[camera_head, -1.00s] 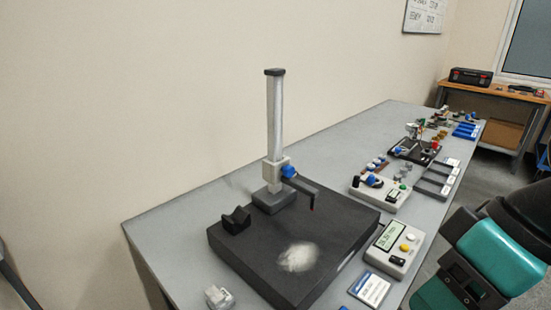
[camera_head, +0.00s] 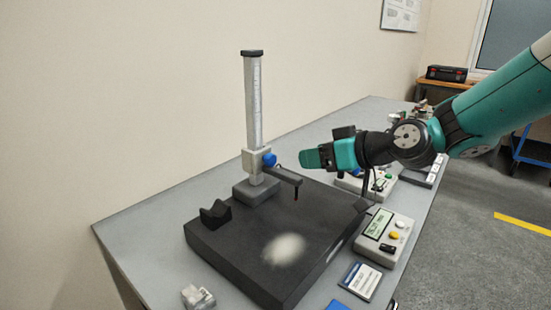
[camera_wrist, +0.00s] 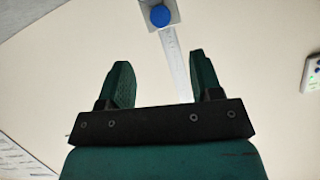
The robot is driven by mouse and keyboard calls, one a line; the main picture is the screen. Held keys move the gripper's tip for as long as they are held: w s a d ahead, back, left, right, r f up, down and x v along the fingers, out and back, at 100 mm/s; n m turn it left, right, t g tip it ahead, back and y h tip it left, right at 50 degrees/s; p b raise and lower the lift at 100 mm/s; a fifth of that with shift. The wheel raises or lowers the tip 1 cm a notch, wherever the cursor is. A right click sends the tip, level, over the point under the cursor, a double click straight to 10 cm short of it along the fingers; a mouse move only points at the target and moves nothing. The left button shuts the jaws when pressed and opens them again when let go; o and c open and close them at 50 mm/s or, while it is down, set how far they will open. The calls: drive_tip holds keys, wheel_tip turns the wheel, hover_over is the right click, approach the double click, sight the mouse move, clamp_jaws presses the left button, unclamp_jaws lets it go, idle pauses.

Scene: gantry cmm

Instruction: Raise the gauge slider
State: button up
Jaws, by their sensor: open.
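The height gauge has an upright pale column (camera_head: 254,105) on a grey foot (camera_head: 256,190). Its grey slider (camera_head: 251,160) sits low on the column, with a blue knob (camera_head: 269,160) and a dark arm (camera_head: 285,174) reaching right. My gripper (camera_head: 305,158) is to the right of the knob, at about its height and apart from it. In the wrist view my gripper (camera_wrist: 160,62) is open and empty. There the blue knob (camera_wrist: 160,15) shows at the top, beyond the fingertips, and the column (camera_wrist: 174,52) runs down between the fingers.
The gauge stands on a black granite plate (camera_head: 215,248) with a black V-block (camera_head: 215,212). A display box (camera_head: 383,237) and a card (camera_head: 360,281) lie right of the plate. A small clear block (camera_head: 196,297) is at the front. The wall is close behind the bench.

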sight(273, 160)
drive_tip(key=p+x, duration=0.2)
drive_tip(key=x, duration=0.9)
drive_tip(key=shift+w+a+f, duration=0.1)
drive_tip(key=shift+w+a, duration=0.05)
drive_tip(key=shift+a, duration=0.1)
